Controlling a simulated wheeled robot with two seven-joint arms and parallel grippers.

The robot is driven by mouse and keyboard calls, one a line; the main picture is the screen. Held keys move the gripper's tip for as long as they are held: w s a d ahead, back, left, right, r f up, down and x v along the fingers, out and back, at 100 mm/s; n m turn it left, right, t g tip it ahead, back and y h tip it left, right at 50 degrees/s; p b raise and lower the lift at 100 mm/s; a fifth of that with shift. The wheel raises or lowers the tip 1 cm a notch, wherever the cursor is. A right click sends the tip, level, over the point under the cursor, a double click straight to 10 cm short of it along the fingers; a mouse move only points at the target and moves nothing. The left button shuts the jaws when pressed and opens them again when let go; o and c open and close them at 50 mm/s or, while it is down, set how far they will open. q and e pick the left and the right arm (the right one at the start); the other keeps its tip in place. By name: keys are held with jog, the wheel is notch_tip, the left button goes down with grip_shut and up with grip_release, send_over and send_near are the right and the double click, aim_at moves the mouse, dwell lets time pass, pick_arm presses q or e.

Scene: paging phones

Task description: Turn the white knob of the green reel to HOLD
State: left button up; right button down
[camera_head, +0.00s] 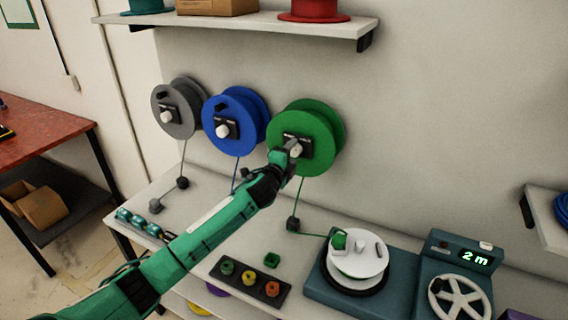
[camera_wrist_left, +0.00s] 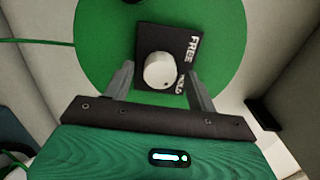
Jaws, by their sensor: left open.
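The green reel (camera_head: 318,117) hangs on the wall, right of the blue and grey reels. It also fills the left wrist view (camera_wrist_left: 100,50). Its white knob (camera_wrist_left: 158,70) sits on a black plate (camera_wrist_left: 150,38) printed FREE and HOLD; the word HOLD is partly hidden by a finger. A small dark mark shows at the knob's lower edge in the wrist view. My left gripper (camera_head: 291,150) is at the reel's front, and its open fingers (camera_wrist_left: 158,74) stand on both sides of the knob. I cannot tell whether they touch it. My right gripper is not in view.
The blue reel (camera_head: 244,107) and grey reel (camera_head: 170,95) hang close on the left, with white knobs. A cord runs from the green reel to a small dark block (camera_head: 293,224) on the bench. A turntable (camera_head: 358,262) and a "2 m" display (camera_head: 475,257) stand at lower right.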

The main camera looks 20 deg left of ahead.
pick_arm(q)
jog(key=s+a+b, duration=0.1)
jog(key=s+b, duration=0.3)
jog(key=s, duration=0.9)
jog(key=shift+s+a, duration=0.2)
jog(key=shift+f, duration=0.1)
